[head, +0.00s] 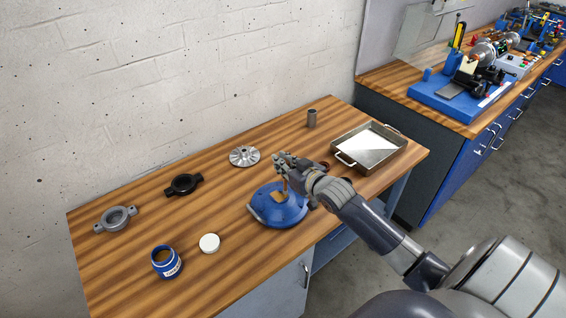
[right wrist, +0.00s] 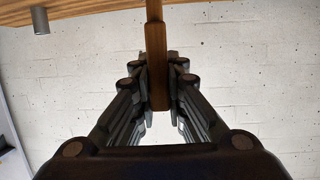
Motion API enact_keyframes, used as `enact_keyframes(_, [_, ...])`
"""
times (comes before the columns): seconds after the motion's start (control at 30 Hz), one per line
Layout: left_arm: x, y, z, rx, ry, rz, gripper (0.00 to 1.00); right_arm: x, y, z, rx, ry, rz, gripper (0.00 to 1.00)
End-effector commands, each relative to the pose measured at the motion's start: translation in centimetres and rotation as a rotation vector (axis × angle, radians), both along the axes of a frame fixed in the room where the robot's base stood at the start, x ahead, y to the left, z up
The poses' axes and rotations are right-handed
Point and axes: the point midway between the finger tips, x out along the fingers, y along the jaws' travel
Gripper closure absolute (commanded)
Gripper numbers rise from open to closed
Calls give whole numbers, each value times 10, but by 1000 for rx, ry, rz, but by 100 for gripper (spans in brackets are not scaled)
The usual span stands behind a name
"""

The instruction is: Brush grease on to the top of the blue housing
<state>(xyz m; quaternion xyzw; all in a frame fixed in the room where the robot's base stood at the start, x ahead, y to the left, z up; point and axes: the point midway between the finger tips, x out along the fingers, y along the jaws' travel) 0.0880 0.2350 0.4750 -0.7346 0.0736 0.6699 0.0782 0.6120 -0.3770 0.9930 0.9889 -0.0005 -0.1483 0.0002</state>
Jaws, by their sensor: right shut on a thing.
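The blue housing (head: 268,210) sits on the wooden table near its front edge. My right gripper (head: 286,170) is over the housing, shut on the wooden handle of a brush (head: 286,187). The brush points down toward the top of the housing; I cannot tell whether its tip touches. In the right wrist view the handle (right wrist: 157,50) stands between the fingers, and the bristles are out of sight. An open blue jar (head: 167,265) with brown grease stands at the front left. My left gripper is not in view.
A white lid (head: 209,243) lies beside the jar. A grey ring part (head: 115,217), a black ring part (head: 184,185), a silver disc (head: 244,156) and a grey cylinder (head: 311,118) stand along the back. A metal tray (head: 368,163) is at the right. A second bench (head: 375,80) stands beyond.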

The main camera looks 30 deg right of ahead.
Motion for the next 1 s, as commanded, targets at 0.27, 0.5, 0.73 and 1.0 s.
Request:
enact_keyframes(0.27, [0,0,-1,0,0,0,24,8,1,0,1,0,0,100])
enact_keyframes(0.5, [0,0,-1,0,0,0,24,15,1,0,1,0,0,100])
enact_keyframes(0.73, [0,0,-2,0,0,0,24,22,2,0,1,-1,0,100])
enact_keyframes(1.0, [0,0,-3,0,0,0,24,30,2,0,1,-1,0,100])
